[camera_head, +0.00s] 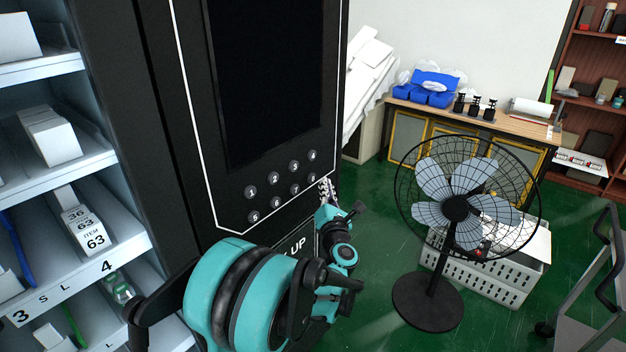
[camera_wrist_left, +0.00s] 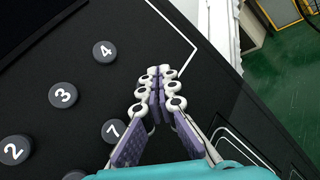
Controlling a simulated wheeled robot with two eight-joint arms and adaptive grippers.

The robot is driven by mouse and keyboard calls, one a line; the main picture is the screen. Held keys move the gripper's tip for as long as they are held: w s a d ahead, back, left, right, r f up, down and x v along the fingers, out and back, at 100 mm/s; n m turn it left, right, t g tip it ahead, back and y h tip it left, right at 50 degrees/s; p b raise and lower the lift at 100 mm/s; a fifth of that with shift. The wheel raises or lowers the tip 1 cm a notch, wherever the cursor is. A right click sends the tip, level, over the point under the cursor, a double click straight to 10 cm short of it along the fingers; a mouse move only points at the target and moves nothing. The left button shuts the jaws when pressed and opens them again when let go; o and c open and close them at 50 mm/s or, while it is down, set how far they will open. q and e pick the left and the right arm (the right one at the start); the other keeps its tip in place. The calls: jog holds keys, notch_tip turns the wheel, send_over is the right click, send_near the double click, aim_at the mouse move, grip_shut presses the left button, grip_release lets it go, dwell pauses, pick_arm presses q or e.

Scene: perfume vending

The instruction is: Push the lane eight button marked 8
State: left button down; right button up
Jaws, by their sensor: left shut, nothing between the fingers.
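The lane eight button (camera_head: 312,178) is a small round grey button at the right end of the lower row on the black vending panel. In the head view it sits just left of my left gripper (camera_head: 326,188). In the left wrist view my left gripper (camera_wrist_left: 158,88) is shut and empty, its fingertips together over the panel right of button 7 (camera_wrist_left: 114,131) and below button 4 (camera_wrist_left: 104,51). The fingers hide button 8 there. I cannot tell whether the tips touch it. My right gripper is not in view.
A dark screen (camera_head: 270,80) stands above the buttons. White shelves with boxes (camera_head: 50,135) are at the left. A black fan (camera_head: 458,208) stands on the green floor at the right, with a white crate (camera_head: 490,280) behind it.

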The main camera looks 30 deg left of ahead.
pick_arm(q)
jog(key=d, duration=0.3)
jog(key=shift+s+d, duration=0.15)
jog(key=shift+d, duration=0.15)
dwell(0.7)
